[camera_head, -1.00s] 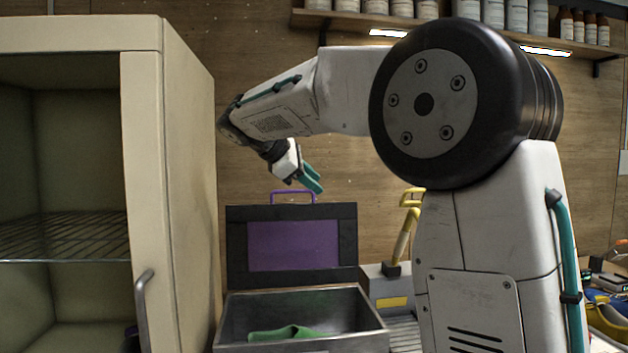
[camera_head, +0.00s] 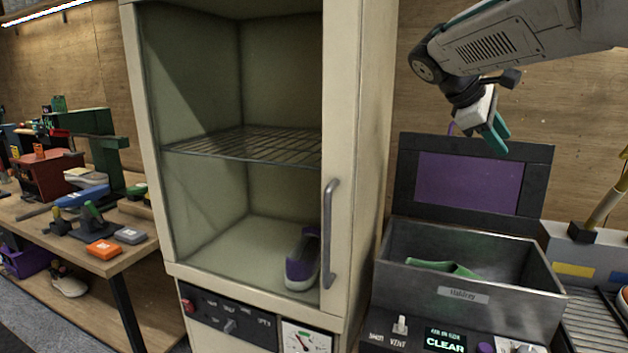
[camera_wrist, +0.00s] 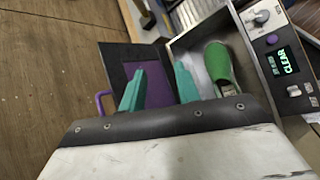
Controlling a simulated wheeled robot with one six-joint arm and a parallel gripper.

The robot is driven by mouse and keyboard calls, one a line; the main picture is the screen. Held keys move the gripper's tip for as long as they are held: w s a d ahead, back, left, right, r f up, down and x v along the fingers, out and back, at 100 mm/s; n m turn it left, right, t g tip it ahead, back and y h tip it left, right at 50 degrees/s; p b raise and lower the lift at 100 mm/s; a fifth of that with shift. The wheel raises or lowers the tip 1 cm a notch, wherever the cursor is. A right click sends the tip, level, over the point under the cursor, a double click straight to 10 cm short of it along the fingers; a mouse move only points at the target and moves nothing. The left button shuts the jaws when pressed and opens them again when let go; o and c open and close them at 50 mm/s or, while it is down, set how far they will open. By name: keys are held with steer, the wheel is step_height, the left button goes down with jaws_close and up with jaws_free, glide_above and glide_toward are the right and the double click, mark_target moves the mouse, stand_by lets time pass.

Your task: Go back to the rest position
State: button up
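My gripper (camera_head: 497,135) hangs at the upper right in the head view, above the open metal bin (camera_head: 400,240) and in front of its raised lid (camera_head: 407,165). Its two teal fingers stand apart with nothing between them; they also show in the wrist view (camera_wrist: 160,88). A green item (camera_head: 445,268) lies inside the bin.
A tall cream cabinet (camera_head: 375,120) with a wire shelf stands left of the bin. A purple-and-grey shoe (camera_head: 302,262) sits in its lower compartment. A workbench (camera_head: 120,258) with tools is at far left. A control panel reading CLEAR (camera_wrist: 284,63) fronts the bin.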

steer(key=s+a+f+m+y, duration=0.3)
steer(key=s+f, duration=0.3)
steer(key=s, duration=0.4)
steer(key=s+a+f+m+y, duration=0.2)
steer(key=s+a+f, duration=0.3)
steer(key=s, duration=0.6)
steer(key=s+a+f+m+t+y, duration=0.1)
steer(key=s+a+f+m+y, duration=0.2)
steer(key=s+f, duration=0.5)
steer(key=s+a+y, duration=0.1)
steer(key=s, duration=0.2)
steer(key=shift+s+a+f+m, duration=0.15)
steer(key=shift+f+m, duration=0.15)
